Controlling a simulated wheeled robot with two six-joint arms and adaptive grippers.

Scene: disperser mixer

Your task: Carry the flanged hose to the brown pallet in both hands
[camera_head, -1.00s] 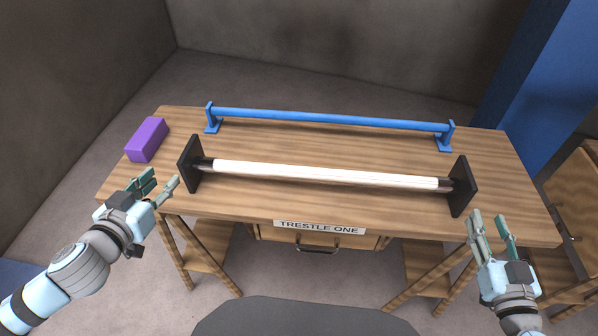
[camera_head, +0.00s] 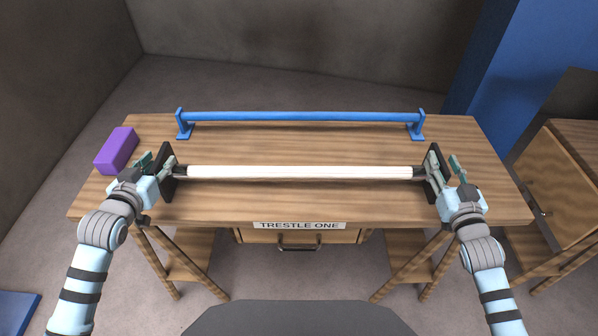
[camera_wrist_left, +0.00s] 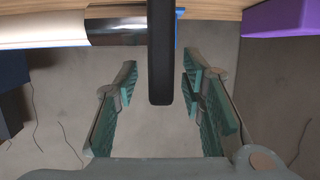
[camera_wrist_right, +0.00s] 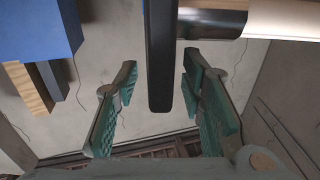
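The flanged hose (camera_head: 300,172) is a white tube with dark ends and a black square flange at each end. It lies along the front of the wooden table. My left gripper (camera_head: 157,163) is open, its fingers on either side of the left flange (camera_wrist_left: 161,50). A gap shows on both sides of that plate in the left wrist view. My right gripper (camera_head: 445,165) is open around the right flange (camera_wrist_right: 159,60), also with gaps on both sides. I see no brown pallet.
The table (camera_head: 370,206) carries a "TRESTLE ONE" label (camera_head: 299,225). A blue rail on two brackets (camera_head: 300,117) stands behind the hose. A purple block (camera_head: 117,150) lies near my left gripper. A wooden cabinet (camera_head: 555,180) and blue column (camera_head: 510,60) stand right.

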